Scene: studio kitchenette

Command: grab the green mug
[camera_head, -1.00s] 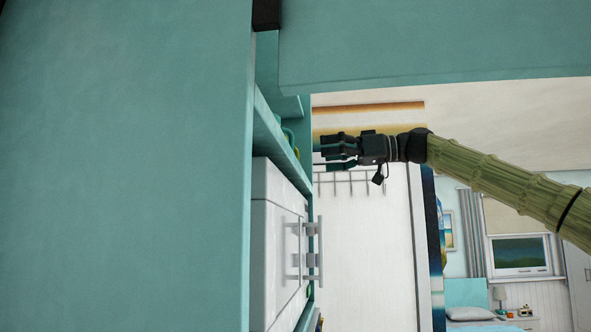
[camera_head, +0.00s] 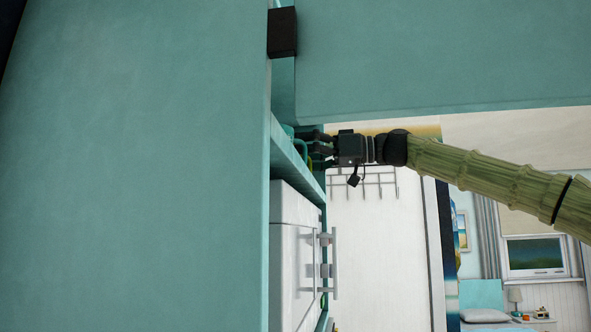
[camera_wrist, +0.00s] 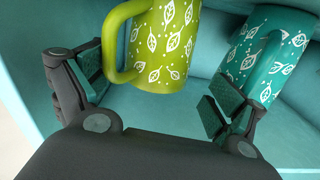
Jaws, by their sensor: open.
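The green mug (camera_wrist: 170,45), yellow-green with white leaf prints, shows in the wrist view at top centre, its handle (camera_wrist: 122,45) on the left. My gripper (camera_wrist: 150,92) is open, with one finger left of the mug by the handle and the other to its lower right. I cannot tell whether either finger touches it. In the head view my gripper (camera_head: 318,150) reaches into the shelf opening from the right. There the green mug is mostly hidden.
A teal mug (camera_wrist: 264,52) with white leaf prints stands close right of the green mug, behind my right finger. The teal shelf (camera_head: 294,163) sits above a white appliance (camera_head: 293,245) with a handle. A teal panel (camera_head: 420,60) hangs above my arm.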

